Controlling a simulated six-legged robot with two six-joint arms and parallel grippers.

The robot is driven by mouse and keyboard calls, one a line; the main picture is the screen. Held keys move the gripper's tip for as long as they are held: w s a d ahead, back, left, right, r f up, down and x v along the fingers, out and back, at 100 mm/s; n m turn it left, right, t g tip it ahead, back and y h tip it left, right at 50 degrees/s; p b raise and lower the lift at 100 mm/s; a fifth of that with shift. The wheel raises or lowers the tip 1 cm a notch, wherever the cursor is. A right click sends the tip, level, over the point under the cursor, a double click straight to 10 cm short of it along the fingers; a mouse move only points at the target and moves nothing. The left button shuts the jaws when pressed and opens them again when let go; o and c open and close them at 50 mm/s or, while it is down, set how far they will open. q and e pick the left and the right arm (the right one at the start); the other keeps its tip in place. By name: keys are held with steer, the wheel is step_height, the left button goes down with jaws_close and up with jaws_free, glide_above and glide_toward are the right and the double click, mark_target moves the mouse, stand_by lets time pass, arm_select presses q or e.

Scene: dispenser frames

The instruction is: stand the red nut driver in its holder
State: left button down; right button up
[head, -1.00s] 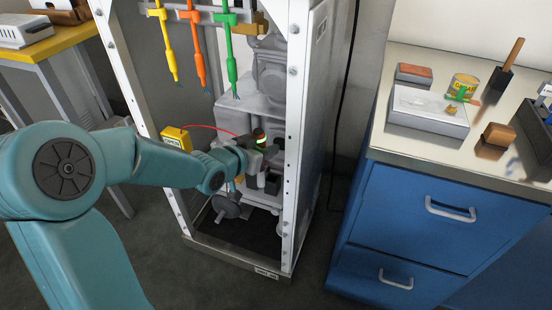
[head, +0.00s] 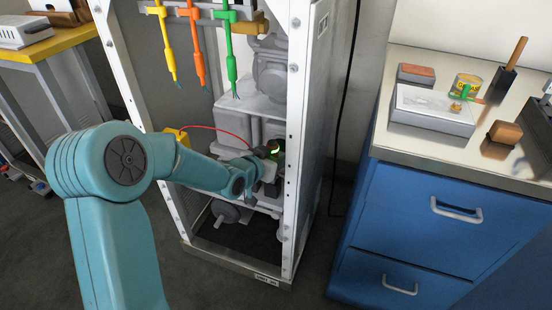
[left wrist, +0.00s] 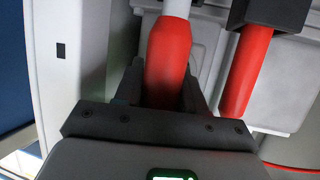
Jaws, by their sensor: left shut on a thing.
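In the left wrist view, my left gripper (left wrist: 163,90) is shut on a red handle with a pale shaft at its upper end, which I take as the red nut driver (left wrist: 169,55). Its far end is out of view. In the head view the left gripper (head: 268,168) is inside the dispenser frame, and the driver in it is too small to make out. A second red handle (left wrist: 245,72) hangs beside it, tilted, under a black block (left wrist: 270,13). I cannot tell whether that block is the holder. My right gripper is not in view.
The white frame post (head: 299,120) stands just right of the gripper. Yellow, orange and green tools (head: 231,50) hang from the top rail. A red cable (head: 222,130) runs behind my arm. A blue cabinet (head: 400,215) with objects on top stands at right.

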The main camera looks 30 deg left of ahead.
arm_select(q)
steer(key=shift+f, duration=0.2)
steer(key=c, duration=0.7)
jaws_free()
steer(key=shift+o, duration=0.2)
steer(key=shift+r, duration=0.15)
